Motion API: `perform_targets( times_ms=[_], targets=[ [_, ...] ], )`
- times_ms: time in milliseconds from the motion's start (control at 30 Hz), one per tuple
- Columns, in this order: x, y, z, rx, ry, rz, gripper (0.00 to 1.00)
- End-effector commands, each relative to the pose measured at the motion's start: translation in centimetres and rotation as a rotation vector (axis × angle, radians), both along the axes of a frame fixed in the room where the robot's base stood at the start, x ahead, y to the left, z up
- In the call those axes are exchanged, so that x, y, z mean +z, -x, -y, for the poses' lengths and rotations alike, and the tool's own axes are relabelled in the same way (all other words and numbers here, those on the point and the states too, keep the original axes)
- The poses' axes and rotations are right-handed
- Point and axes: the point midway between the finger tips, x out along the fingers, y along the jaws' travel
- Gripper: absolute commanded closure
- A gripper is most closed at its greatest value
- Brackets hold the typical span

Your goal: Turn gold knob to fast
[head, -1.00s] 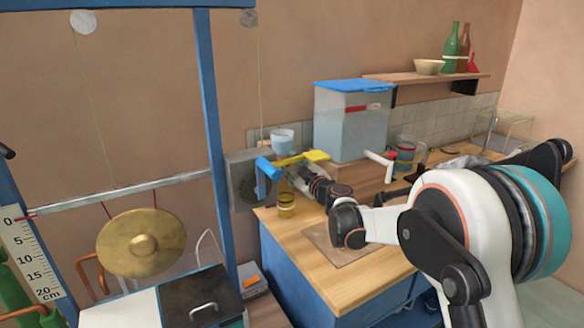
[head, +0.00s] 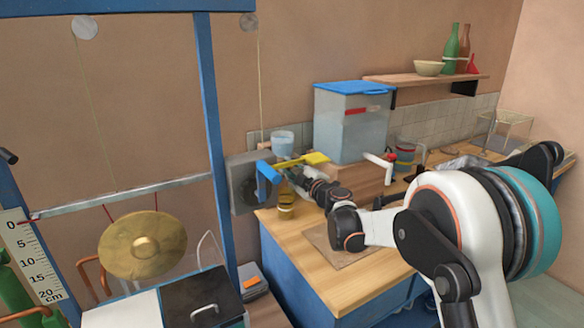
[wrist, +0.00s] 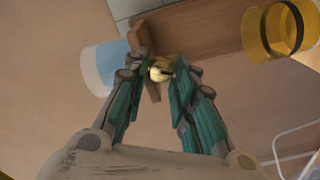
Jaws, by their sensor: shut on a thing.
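The gold knob (wrist: 160,72) shows in the wrist view as a small, shiny, rounded piece with a dark mark, in front of a wooden part. My gripper (wrist: 161,76) has its teal-padded fingers closed in on it from both sides. In the head view my gripper (head: 283,174) reaches the back left of the wooden counter, by the blue handle (head: 266,172) and the yellow bar (head: 300,160). The knob is hidden there. I cannot read any fast or slow marking, nor tell the knob's setting.
A pale blue cup (head: 283,142) and an amber bottle (head: 286,200) stand close to my gripper. A blue-lidded water tank (head: 352,128) stands behind. A grey box (head: 243,184) is to the left. The counter's front (head: 320,285) is clear.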

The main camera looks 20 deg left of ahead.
Motion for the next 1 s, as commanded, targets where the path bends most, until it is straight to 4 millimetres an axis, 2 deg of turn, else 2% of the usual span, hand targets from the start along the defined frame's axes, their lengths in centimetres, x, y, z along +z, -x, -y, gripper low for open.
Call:
perform_targets(
  times_ms=[500, 1000],
  targets=[
    [-0.20, 0.12, -0.06, 0.001, 0.263, 0.307, 0.99],
    [-0.35, 0.15, -0.06, 0.002, 0.344, 0.402, 0.99]
  ],
)
